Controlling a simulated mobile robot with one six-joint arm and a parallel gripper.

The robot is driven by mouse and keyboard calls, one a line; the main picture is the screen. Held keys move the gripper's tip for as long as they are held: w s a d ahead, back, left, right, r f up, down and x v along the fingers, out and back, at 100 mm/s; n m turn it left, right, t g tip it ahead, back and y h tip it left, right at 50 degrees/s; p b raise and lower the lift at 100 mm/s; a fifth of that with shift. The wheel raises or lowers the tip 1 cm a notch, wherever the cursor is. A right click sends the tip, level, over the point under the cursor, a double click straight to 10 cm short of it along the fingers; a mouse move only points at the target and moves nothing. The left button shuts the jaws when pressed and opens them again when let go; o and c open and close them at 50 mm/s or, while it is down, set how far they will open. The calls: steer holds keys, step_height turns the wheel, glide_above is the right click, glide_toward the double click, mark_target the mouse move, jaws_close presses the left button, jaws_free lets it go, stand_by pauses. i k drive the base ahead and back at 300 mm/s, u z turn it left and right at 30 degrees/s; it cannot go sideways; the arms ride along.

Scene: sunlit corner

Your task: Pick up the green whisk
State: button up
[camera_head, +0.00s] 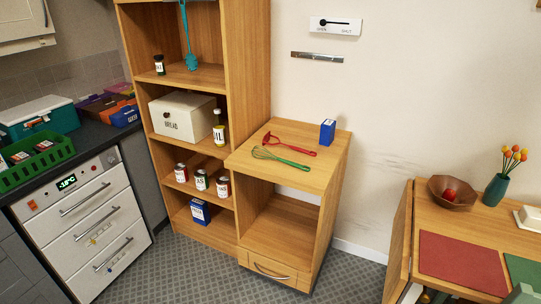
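The green whisk (281,158) lies flat on the top of a low wooden cabinet (318,177). Its wire loops point to the left and its green handle points right, toward the cabinet's front right side. A red utensil (290,144) lies just behind it, roughly parallel and apart from it. A small blue box (327,131) stands at the back right of the same top. My gripper is not in view.
A tall wooden shelf (233,75) with a bread box (184,117), cans and a bottle rises left of the cabinet. A wooden table (466,221) with a bowl (453,197) and a vase (495,190) stands at right. Patterned floor is clear in front.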

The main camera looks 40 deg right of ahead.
mark_target(291, 163)
steer(key=u, duration=0.05)
steer(key=i, duration=1)
steer(key=z, duration=0.05)
